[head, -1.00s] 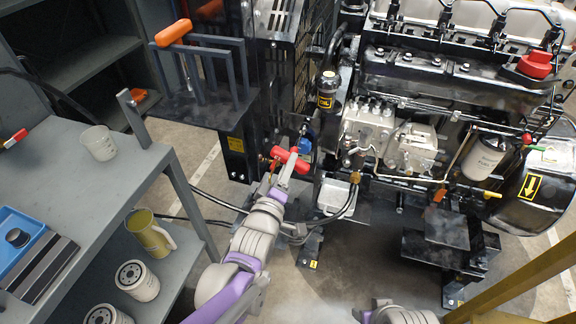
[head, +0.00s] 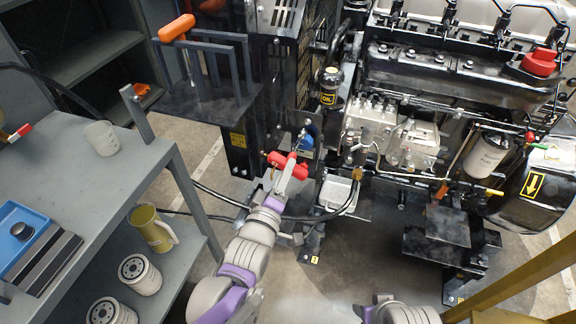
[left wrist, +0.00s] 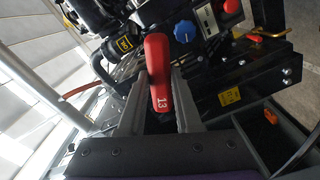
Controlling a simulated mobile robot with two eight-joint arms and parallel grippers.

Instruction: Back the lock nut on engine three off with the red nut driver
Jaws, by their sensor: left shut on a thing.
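The red nut driver (head: 288,166) is in my left gripper (head: 293,160), near the lower left of the engine (head: 450,80). In the left wrist view my left gripper (left wrist: 153,100) is shut on the driver's red handle (left wrist: 158,70), which is marked 13. The driver's far end is hidden, so I cannot tell whether it touches a nut. A blue knob (head: 306,142) is just beyond the driver and also shows in the left wrist view (left wrist: 184,31). I cannot pick out the lock nut.
An orange-handled tool (head: 177,27) stands in a rack at the upper left. A grey cart (head: 110,190) holds a beaker (head: 102,138), a jug (head: 152,230) and white filters (head: 140,274). A black hose (head: 330,213) loops below the driver. The floor in front is clear.

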